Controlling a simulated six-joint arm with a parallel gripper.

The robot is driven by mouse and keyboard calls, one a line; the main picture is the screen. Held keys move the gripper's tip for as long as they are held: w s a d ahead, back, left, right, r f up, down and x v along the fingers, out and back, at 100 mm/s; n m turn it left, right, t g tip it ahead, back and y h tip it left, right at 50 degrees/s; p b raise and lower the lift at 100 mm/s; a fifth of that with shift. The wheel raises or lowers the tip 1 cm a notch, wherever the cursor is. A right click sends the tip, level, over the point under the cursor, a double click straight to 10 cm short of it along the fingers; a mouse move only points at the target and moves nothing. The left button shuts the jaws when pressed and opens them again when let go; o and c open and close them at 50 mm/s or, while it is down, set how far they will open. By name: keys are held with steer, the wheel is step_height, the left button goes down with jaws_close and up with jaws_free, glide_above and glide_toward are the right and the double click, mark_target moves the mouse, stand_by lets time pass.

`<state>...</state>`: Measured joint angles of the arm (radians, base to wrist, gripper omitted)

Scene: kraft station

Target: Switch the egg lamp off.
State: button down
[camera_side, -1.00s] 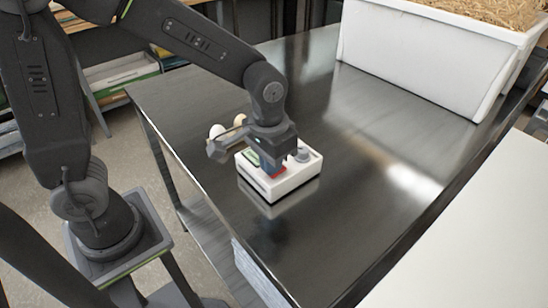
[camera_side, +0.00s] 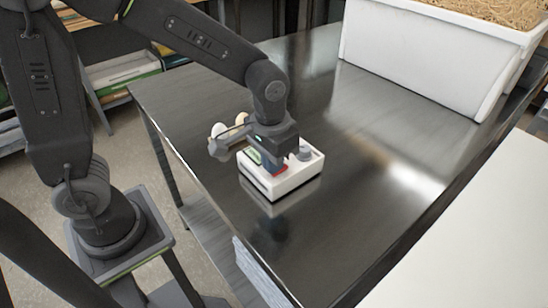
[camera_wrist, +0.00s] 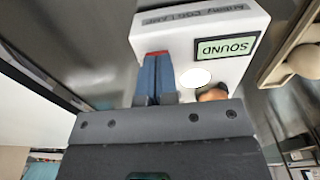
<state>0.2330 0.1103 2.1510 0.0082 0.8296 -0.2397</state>
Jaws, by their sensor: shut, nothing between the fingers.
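The egg lamp is a white box (camera_side: 290,183) on the steel table. It has a green panel, a grey knob (camera_side: 304,153) and a red switch (camera_side: 279,169) on top. In the wrist view the lamp (camera_wrist: 195,23) shows its green panel reading "SOUND" (camera_wrist: 227,47) and a bright white oval (camera_wrist: 196,77). I cannot tell if that oval is lit. My gripper (camera_side: 271,166) is shut and empty, pointing down over the lamp. In the wrist view its blue fingertips (camera_wrist: 155,62) are at the red switch (camera_wrist: 156,54). They partly hide it, and I cannot tell whether they touch it.
A white egg (camera_side: 217,130) and a tan egg (camera_side: 241,118) are behind the lamp, close to my wrist. A large white bin (camera_side: 420,60) of straw stands at the back right. The steel table (camera_side: 370,165) is clear to the right of the lamp.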

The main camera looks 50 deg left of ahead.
mark_target(289, 168)
steer(key=shift+s+f, duration=0.25)
steer(key=shift+f, duration=0.35)
steer(key=shift+w+r, duration=0.1)
steer(key=shift+w, duration=0.55)
steer(key=shift+a, duration=0.1)
steer(key=shift+r, duration=0.3)
step_height(289, 168, up, 14)
steer(key=shift+s+r, duration=0.25)
steer(key=shift+s, duration=0.05)
steer(key=shift+g, duration=0.3)
steer(key=w+g, duration=0.1)
steer(key=w+d+g, duration=0.1)
steer(key=w, duration=0.1)
steer(key=shift+w, duration=0.3)
